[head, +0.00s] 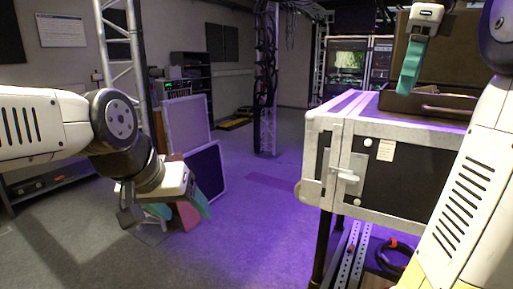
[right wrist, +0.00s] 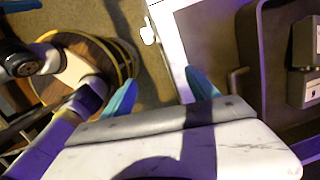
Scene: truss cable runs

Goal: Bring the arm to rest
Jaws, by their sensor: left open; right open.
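My left gripper (head: 182,208) hangs at the left in the head view, pointing down over the floor. My right gripper (head: 410,78) is at the upper right, above the top of a black flight case (head: 400,180) with pale metal edges. Its teal fingers point down. In the right wrist view the right gripper (right wrist: 160,92) has its fingers spread wide and empty, near the case's pale edge (right wrist: 172,40). I cannot tell its exact height above the case.
A dark tray (head: 425,103) with a handle sits on the case; it also shows in the right wrist view (right wrist: 255,90), with grey blocks inside. A coiled dark cable (head: 393,258) and perforated rails (head: 345,255) are below the case. The purple-lit floor (head: 262,215) is clear in the middle.

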